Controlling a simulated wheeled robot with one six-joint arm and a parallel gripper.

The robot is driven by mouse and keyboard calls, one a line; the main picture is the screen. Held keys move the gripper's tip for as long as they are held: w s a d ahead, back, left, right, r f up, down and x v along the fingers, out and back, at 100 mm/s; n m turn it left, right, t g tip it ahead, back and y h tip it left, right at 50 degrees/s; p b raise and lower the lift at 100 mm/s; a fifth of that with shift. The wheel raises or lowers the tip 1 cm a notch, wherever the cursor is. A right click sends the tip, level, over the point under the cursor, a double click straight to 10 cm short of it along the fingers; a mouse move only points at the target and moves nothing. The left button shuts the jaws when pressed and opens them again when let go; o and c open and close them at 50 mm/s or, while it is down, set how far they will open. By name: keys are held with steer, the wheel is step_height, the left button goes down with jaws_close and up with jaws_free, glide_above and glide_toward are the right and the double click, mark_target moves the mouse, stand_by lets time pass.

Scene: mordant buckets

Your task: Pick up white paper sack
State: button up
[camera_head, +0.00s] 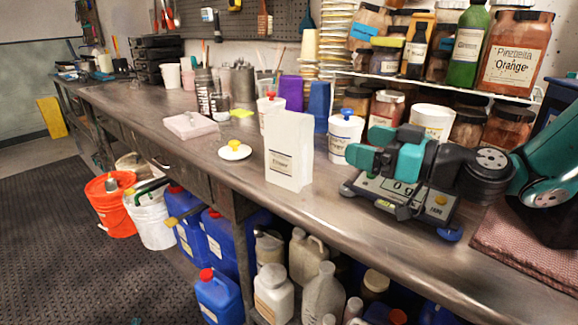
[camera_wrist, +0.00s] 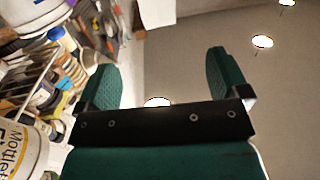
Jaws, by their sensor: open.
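The white paper sack (camera_head: 289,148) stands upright on the metal workbench (camera_head: 240,188) near its front edge, with a small printed label on its lower front. My gripper (camera_head: 372,146) is to the right of the sack and apart from it, above a digital scale, and points left. In the wrist view my gripper (camera_wrist: 168,85) shows its two green fingers wide apart with nothing between them. A white surface at the top of the wrist view may be the sack, but I cannot tell.
A digital scale (camera_head: 403,196) sits under my gripper. A white tub with a blue lid (camera_head: 345,133) stands close behind the sack's right side. A white lid with a yellow knob (camera_head: 235,151) lies left of it. Jars crowd the shelf (camera_head: 440,88) behind. The bench's left front is mostly clear.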

mark_target(306, 127)
steer(key=p+x, duration=0.2)
steer(key=x, duration=0.3)
steer(key=p+x, duration=0.1)
steer(key=x, duration=0.4)
steer(key=shift+a+r+p, duration=0.25)
steer(key=shift+p, duration=0.1)
steer(key=shift+w+p+x, duration=0.2)
steer(key=shift+p+x, duration=1.1)
steer(key=shift+x, duration=1.8)
steer(key=shift+d+f, duration=0.1)
steer(key=shift+d, duration=0.1)
steer(key=c, duration=1.5)
